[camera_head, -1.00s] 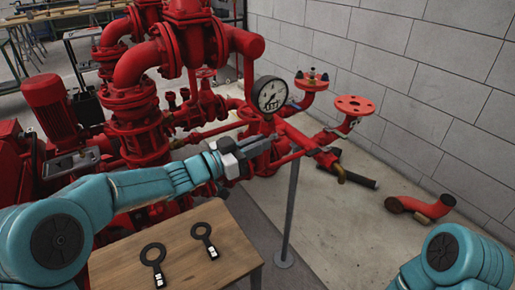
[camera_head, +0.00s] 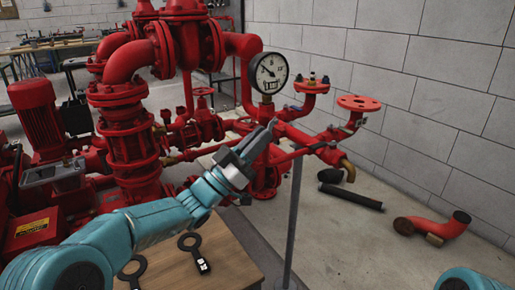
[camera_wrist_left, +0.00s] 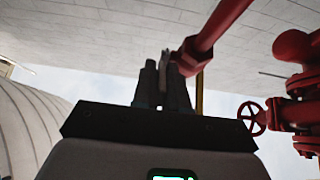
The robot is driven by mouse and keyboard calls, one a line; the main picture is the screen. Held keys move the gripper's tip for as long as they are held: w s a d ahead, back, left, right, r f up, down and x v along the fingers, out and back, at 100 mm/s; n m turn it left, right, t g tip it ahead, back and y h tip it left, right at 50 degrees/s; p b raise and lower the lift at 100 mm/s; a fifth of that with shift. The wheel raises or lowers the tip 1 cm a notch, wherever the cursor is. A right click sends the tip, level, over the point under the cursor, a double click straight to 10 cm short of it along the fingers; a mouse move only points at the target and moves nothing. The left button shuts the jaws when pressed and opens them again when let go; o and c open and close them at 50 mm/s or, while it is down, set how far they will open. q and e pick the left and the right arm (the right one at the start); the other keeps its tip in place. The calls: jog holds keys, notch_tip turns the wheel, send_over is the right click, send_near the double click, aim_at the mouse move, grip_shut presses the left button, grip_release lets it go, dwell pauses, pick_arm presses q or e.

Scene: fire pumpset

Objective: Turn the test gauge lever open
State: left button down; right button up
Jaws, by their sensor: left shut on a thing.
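The round white-faced gauge (camera_head: 268,72) stands above the red pipework in the head view. My left gripper (camera_head: 262,138) is just below it, in front of the red pipe, pointing up and to the right. In the left wrist view its dark fingers (camera_wrist_left: 163,82) are shut on a thin grey piece (camera_wrist_left: 167,62), which looks like the test gauge lever. This piece sits beside a red pipe (camera_wrist_left: 205,35). The gripper hides most of the lever in the head view. My right gripper is out of view; only a bit of that arm shows at the bottom right.
A wooden table (camera_head: 232,262) with black ring-handled tools (camera_head: 194,252) is below my left arm. A thin grey post (camera_head: 293,215) stands right of the gripper. Red flanged pipes (camera_head: 358,103) reach right. A loose red elbow (camera_head: 440,226) and a black cylinder (camera_head: 350,196) lie on the floor.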

pick_arm(q)
jog(key=shift+f, duration=0.1)
dwell(0.3)
jog(key=c, duration=1.2)
grip_release()
jog(key=shift+c, duration=0.2)
jog(key=p+v, duration=0.1)
jog(key=v, duration=1.5)
jog(key=shift+f, duration=0.2)
jog(key=shift+s, duration=0.1)
